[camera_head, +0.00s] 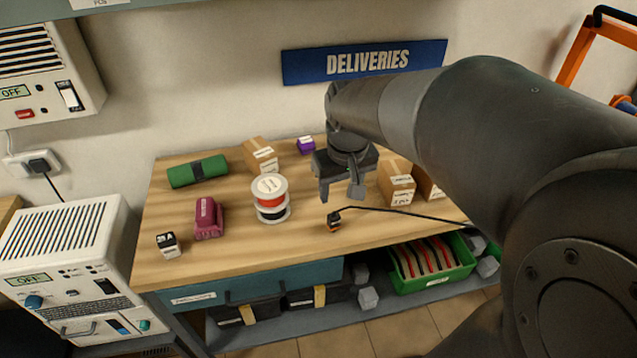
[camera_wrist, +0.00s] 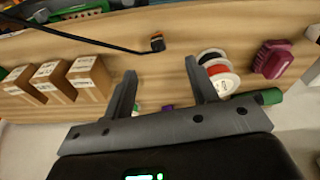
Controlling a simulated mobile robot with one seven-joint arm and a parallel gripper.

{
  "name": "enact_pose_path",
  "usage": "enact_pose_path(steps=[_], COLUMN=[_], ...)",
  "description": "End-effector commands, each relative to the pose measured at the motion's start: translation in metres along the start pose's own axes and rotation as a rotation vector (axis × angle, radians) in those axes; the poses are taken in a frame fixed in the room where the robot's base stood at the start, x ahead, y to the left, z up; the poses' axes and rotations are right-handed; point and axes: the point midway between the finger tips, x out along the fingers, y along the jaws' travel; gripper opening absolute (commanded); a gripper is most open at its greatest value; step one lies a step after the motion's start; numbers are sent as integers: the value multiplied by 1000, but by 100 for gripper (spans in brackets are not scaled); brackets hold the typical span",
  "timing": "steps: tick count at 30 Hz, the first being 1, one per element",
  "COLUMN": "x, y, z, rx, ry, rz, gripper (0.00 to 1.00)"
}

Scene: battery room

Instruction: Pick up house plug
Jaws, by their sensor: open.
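A small black plug with an orange-brown part (camera_head: 334,221), which looks like the house plug, lies on the wooden table (camera_head: 240,258) near its front edge. A black cable runs from it to the right. The plug also shows in the wrist view (camera_wrist: 157,42), beyond and between my fingertips. My gripper (camera_head: 340,193) is open and empty above the table, slightly behind the plug and apart from it. Its two fingers (camera_wrist: 160,72) point down in the head view. Another black plug (camera_head: 39,165) sits in the wall socket at the far left.
A spool stack (camera_head: 270,198) stands left of the plug, with a maroon object (camera_head: 208,218) and a small labelled box (camera_head: 168,245) further left. Cardboard boxes (camera_head: 396,182) stand behind right. A green roll (camera_head: 197,171) lies at the back left. A green crate (camera_head: 434,282) is below.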

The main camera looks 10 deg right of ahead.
Motion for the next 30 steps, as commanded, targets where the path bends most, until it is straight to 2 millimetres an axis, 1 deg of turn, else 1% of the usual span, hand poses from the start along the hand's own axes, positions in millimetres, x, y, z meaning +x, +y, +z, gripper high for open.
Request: enact_pose_path(steps=[1, 6, 9, 12, 17, 21, 24, 30], x=[12, 45, 60, 69, 84, 107, 120, 134], y=[3, 11, 14, 16, 16, 16, 15, 14], z=[-9, -32, -41, -46, -46, -42, -40, -36], rx=[-9, -45, -59, -69, -74, -74, -74, -74], ry=[-31, -109, -140, -158, -169, -170, -169, -169], rz=[-5, -20, -27, -32, -34, -34, -34, -34], gripper=[53, 53, 53, 53, 53, 53, 53, 53])
